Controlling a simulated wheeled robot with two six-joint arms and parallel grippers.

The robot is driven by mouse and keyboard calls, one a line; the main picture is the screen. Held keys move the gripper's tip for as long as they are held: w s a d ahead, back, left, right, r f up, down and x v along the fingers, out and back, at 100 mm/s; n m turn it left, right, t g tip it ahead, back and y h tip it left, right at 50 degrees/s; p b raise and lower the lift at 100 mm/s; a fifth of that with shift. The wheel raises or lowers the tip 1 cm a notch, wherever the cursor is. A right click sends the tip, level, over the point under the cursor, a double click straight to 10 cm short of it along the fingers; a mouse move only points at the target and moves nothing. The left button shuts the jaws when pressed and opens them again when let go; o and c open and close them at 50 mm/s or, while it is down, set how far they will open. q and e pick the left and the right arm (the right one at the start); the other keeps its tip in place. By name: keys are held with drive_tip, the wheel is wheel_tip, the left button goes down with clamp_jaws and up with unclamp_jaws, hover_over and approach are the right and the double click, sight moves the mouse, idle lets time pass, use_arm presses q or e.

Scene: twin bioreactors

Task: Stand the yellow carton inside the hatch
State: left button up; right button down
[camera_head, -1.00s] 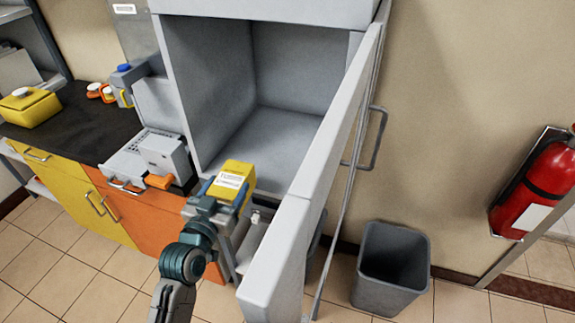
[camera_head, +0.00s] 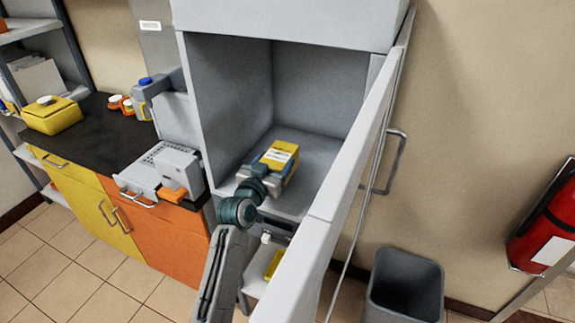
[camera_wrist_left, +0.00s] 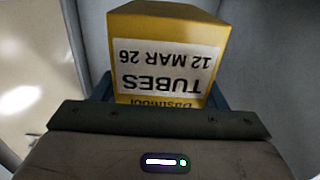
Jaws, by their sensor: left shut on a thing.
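The yellow carton (camera_head: 281,156) with a white label is inside the opening of the grey hatch (camera_head: 314,157), above or at its floor; I cannot tell whether it touches. My left gripper (camera_head: 266,170) is shut on the carton, its arm reaching in from the front. In the left wrist view the carton (camera_wrist_left: 168,45) sits between the blue fingers, its label reading "TUBES 12 MAR 26" upside down. The hatch door (camera_head: 335,190) stands open on the right side. My right gripper is not in view.
A grey bin (camera_head: 404,285) stands on the floor at the right, by a red fire extinguisher (camera_head: 547,225). A dark counter (camera_head: 85,140) at the left carries a yellow container (camera_head: 54,116) and a grey device (camera_head: 165,170). The hatch floor around the carton looks clear.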

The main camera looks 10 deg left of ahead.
sight(285, 156)
use_arm(q)
drive_tip(key=shift+w+d, duration=1.2)
drive_tip(key=shift+d, duration=0.05)
drive_tip(key=shift+w+d+f+p, duration=0.15)
drive_tip(key=shift+w+d+p, duration=0.05)
drive_tip(key=shift+d+p, duration=0.1)
drive_tip(key=shift+f, duration=0.2)
drive_tip(key=shift+f+p, duration=0.3)
drive_tip(key=shift+f, duration=1.3)
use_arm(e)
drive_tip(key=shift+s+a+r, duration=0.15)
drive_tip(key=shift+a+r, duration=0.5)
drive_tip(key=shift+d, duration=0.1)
use_arm(q)
drive_tip(key=shift+f, duration=0.1)
drive_tip(key=o, duration=1.2)
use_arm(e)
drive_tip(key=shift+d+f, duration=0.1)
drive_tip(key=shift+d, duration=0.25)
